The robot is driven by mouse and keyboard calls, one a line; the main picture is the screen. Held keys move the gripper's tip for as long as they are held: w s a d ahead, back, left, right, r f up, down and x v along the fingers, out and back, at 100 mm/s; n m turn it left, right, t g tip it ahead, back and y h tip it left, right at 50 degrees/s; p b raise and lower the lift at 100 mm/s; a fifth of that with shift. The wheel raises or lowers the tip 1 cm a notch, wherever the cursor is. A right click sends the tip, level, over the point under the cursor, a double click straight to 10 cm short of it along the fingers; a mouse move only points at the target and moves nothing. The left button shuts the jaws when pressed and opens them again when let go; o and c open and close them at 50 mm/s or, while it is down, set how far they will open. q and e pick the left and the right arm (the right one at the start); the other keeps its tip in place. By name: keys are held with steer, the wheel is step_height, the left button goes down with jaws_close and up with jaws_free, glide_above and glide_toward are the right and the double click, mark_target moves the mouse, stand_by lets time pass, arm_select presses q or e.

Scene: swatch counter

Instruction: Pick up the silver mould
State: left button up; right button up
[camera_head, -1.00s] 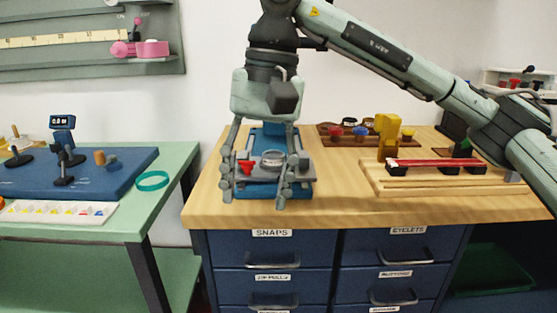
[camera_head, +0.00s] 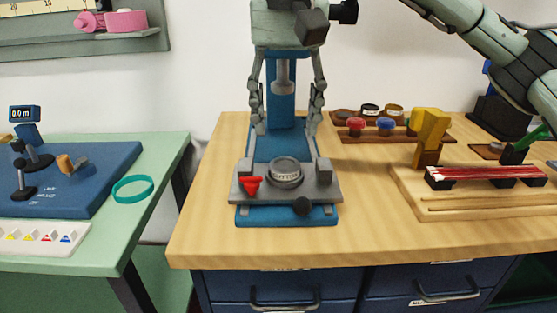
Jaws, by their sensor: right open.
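The silver mould (camera_head: 285,172) is a round, ring-shaped piece with dark lettering on top. It sits on the grey plate (camera_head: 325,188) of a blue press (camera_head: 262,215). My right gripper (camera_head: 286,130) is open with its fingers pointing down. It shows above and behind the mould in the picture, with one finger on each side of the press's column. Nothing is between its fingertips, and it is apart from the mould. My left gripper is not in view.
A small red piece (camera_head: 251,185) lies left of the mould, and a black knob (camera_head: 302,206) is in front. A wooden board (camera_head: 420,205) with a yellow stand (camera_head: 430,128) is at right. A green table (camera_head: 100,240) is at left.

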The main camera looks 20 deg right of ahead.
mark_target(285, 165)
steer(key=f, duration=0.7)
steer(key=shift+w, duration=0.2)
steer(key=shift+c, duration=0.5)
steer(key=c, duration=1)
